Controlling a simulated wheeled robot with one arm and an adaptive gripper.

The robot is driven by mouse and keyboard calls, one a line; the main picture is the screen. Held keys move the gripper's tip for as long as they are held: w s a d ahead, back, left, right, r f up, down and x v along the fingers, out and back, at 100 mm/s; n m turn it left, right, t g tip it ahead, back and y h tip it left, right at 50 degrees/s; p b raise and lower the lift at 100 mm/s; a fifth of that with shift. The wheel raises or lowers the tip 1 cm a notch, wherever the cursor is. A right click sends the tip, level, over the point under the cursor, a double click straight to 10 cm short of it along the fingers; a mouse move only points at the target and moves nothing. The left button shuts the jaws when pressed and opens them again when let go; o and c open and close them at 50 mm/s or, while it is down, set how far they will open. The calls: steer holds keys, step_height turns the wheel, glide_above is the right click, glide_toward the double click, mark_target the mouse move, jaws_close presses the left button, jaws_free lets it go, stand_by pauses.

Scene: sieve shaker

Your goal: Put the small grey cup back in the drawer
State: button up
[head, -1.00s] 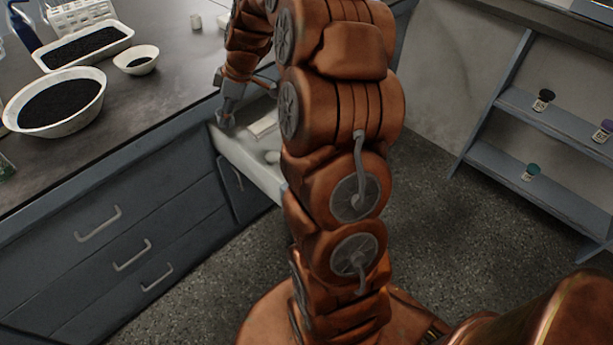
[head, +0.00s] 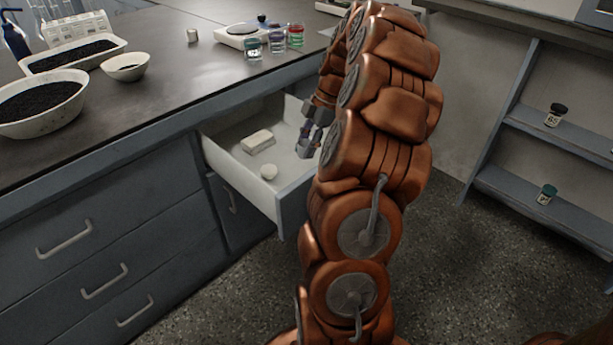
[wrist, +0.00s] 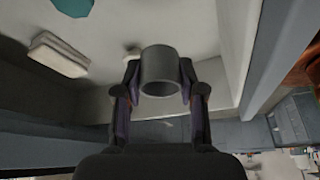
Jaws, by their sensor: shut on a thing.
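My gripper (wrist: 160,98) is shut on the small grey cup (wrist: 160,62), with one finger on each side of it. The cup's round open mouth shows in the wrist view. In the head view my gripper (head: 309,145) is over the right part of the open white drawer (head: 225,160); I cannot make out the cup there. In the wrist view the drawer's pale floor lies behind the cup, and the cup looks apart from it. A white block (head: 258,141) and a small round white thing (head: 268,172) lie in the drawer.
The counter above holds bowls of dark grains (head: 40,105), a small grey cylinder (head: 193,35), a white scale (head: 243,36) and several jars (head: 278,45). A shelf with jars (head: 555,115) stands at the right. The drawer's middle has free room.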

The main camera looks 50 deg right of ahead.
step_height(320, 180, down, 8)
steer(key=shift+f+b, duration=0.25)
steer(key=shift+b, duration=0.35)
steer(key=shift+f, duration=0.25)
steer(key=o, duration=0.9)
steer(key=shift+r, duration=0.1)
steer(key=shift+r, duration=0.3)
steer(key=p+v, duration=0.2)
steer(key=v, duration=0.9)
steer(key=shift+d+r, duration=0.1)
steer(key=shift+r, duration=0.25)
